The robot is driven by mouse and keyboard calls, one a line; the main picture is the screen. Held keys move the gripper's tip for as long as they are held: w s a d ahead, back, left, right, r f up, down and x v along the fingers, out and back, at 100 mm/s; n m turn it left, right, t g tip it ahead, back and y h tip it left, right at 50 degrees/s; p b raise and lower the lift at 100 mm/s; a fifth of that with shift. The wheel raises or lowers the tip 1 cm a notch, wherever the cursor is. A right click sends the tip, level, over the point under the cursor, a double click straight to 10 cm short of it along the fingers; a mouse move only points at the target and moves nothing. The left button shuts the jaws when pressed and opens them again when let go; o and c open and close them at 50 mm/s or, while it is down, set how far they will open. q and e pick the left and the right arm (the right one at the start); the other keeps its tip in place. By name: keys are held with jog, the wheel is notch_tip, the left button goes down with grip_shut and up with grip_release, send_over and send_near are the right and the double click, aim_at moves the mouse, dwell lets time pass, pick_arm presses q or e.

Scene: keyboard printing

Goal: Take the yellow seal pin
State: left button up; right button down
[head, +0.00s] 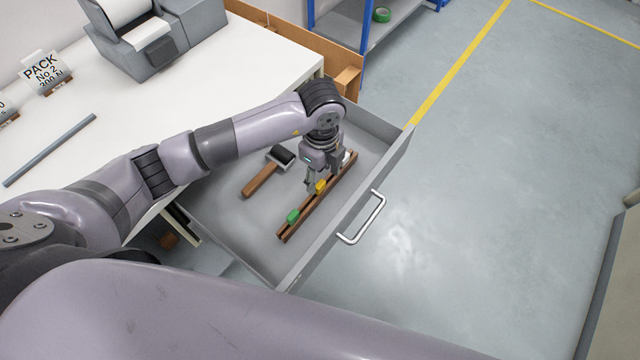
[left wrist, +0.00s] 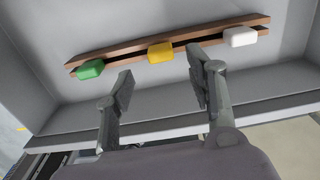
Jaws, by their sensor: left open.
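The yellow seal pin (head: 320,187) sits in a brown wooden rack (head: 287,235) inside the open drawer, between a green pin (head: 293,215) and a white pin. In the left wrist view the yellow pin (left wrist: 160,52) shows just beyond the fingertips, with the green pin (left wrist: 90,69) to the left and the white pin (left wrist: 239,37) to the right. My left gripper (head: 322,176) points down over the rack by the yellow pin. In the left wrist view its fingers (left wrist: 160,78) are spread with nothing between them. The white pin is hidden in the head view. My right gripper is not in view.
A roller or brush with a wooden handle (head: 261,181) lies in the drawer left of the rack. The drawer's front wall (head: 353,205) and handle (head: 366,220) stand close on the right. The white table (head: 110,130) holds a grey bar (head: 50,150) and a grey printer (head: 165,40).

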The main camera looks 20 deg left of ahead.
aim_at(320, 184)
pick_arm(q)
jog(key=f, duration=0.2)
jog(key=f+p, duration=0.1)
jog(key=f, duration=0.2)
jog(key=shift+w+a+f, duration=0.1)
jog(key=shift+w+a, duration=0.05)
jog(key=shift+a, duration=0.05)
jog(key=c, duration=0.8)
